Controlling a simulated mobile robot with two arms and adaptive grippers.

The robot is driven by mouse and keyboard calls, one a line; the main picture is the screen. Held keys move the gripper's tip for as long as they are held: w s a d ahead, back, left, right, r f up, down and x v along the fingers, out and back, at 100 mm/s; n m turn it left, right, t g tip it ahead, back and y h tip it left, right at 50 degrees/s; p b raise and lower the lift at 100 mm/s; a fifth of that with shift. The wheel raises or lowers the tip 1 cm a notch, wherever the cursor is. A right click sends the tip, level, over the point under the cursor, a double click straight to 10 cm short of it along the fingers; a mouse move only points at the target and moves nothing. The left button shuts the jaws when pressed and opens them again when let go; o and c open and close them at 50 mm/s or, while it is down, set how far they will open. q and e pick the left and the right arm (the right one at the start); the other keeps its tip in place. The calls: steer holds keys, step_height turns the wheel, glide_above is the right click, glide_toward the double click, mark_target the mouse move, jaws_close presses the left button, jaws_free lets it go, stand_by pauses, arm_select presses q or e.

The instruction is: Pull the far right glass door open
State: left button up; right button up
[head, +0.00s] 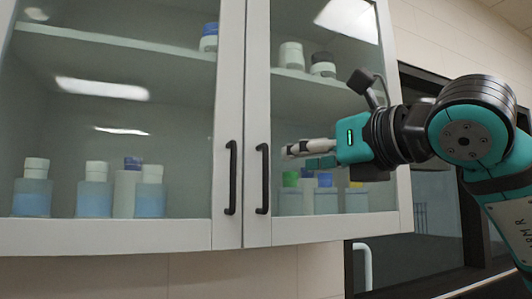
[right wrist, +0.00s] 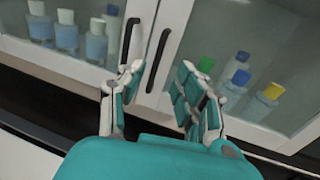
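The far right glass door (head: 257,60) is the right one of two white-framed doors on a wall cabinet. It looks shut and has a black vertical bar handle (head: 264,178) on its left side. The handle also shows in the right wrist view (right wrist: 157,62). My right gripper (head: 290,150) is in front of this door, its fingertips pointing left, a little right of the handle. In the right wrist view, my right gripper (right wrist: 161,70) has its fingers spread and nothing between them; the handle appears beyond, in line with the gap. My left gripper is not in view.
The left glass door (head: 229,60) has its own black handle (head: 231,178) close beside the right one. Bottles stand on shelves behind the glass, including a green-capped bottle (head: 290,195). A dark window (head: 430,215) is right of the cabinet.

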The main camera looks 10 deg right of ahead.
mark_target(267, 162)
steer(key=p+x, duration=0.1)
steer(key=x, duration=0.3)
steer(key=shift+w+a+r, duration=0.1)
steer(key=shift+w+a, duration=0.05)
steer(key=shift+w, duration=0.2)
steer(key=p+x, duration=0.2)
steer(key=x, duration=0.3)
steer(key=shift+w+p, duration=0.1)
steer(key=shift+p, duration=0.3)
steer(key=shift+w+a, duration=0.2)
steer(key=shift+w, duration=0.25)
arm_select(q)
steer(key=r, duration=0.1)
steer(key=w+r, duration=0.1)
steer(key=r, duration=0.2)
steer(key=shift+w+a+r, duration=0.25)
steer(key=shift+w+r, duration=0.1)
arm_select(e)
jaws_close()
